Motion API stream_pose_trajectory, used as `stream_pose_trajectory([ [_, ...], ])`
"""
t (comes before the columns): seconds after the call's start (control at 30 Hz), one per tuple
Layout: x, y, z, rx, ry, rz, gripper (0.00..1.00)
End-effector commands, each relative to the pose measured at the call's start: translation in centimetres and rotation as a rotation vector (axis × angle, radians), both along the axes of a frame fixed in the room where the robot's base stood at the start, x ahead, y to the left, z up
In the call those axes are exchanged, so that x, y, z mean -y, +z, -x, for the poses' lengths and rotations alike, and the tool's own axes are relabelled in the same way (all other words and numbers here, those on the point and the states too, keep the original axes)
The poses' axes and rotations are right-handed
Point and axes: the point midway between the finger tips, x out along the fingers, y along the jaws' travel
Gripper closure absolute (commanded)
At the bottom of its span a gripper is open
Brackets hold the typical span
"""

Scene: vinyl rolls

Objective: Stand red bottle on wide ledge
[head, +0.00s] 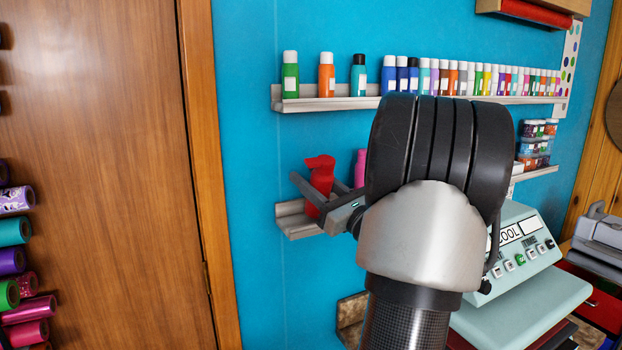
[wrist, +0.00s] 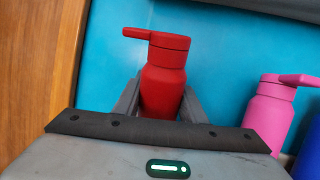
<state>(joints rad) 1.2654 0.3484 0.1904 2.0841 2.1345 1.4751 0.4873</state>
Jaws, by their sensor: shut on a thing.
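The red bottle (head: 319,180) has a red cap with a side spout and looks upright in the head view. My gripper (head: 325,196) is shut on its body, one finger on each side. In the wrist view the red bottle (wrist: 163,88) stands between the two fingers (wrist: 160,100), its lower end hidden by my gripper's housing. The lower wide ledge (head: 297,220) is on the blue wall, just below and behind the bottle. I cannot tell whether the bottle's base touches it. My arm hides much of the ledge.
A pink bottle (wrist: 266,112) and a blue bottle (wrist: 309,150) stand to the right of the red one. An upper shelf (head: 330,104) with many small bottles runs above. A heat press (head: 525,270) stands at lower right. A wooden door (head: 100,150) is at left.

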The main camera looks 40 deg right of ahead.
Motion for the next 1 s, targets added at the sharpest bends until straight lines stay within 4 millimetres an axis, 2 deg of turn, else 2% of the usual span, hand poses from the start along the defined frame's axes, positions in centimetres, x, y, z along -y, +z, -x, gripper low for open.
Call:
stream_pose_trajectory([
  [1.0,0.00,-0.60,-0.04,-0.003,0.001,-0.001,1.00],
])
